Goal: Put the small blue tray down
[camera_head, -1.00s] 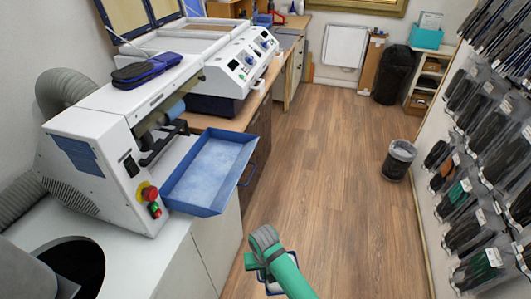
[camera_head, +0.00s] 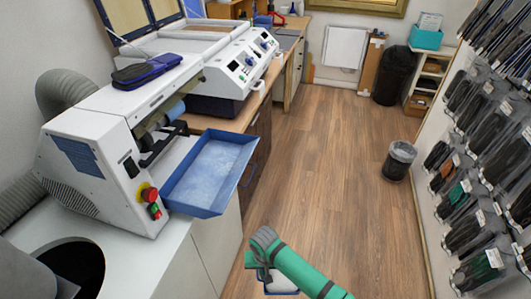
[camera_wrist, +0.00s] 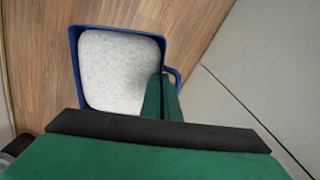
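The small blue tray (camera_wrist: 74,65) has a blue rim and a pale grey speckled bottom. In the wrist view it is in front of my gripper (camera_wrist: 163,92), whose dark green fingers are at the tray's right edge by its blue handle (camera_wrist: 176,76). My gripper appears shut on that edge, though the exact contact is partly hidden. The tray is in the air over the wood floor beside the grey cabinet front. In the head view only part of the tray (camera_head: 284,287) shows at the bottom, below my green arm, which hides the rest.
A white sanding machine (camera_head: 110,150) stands on the left counter, with a larger blue tray (camera_head: 212,172) jutting out at its front. A waste basket (camera_head: 398,160) stands on the floor at right, before a wall of hanging packs (camera_head: 470,200). The floor between is clear.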

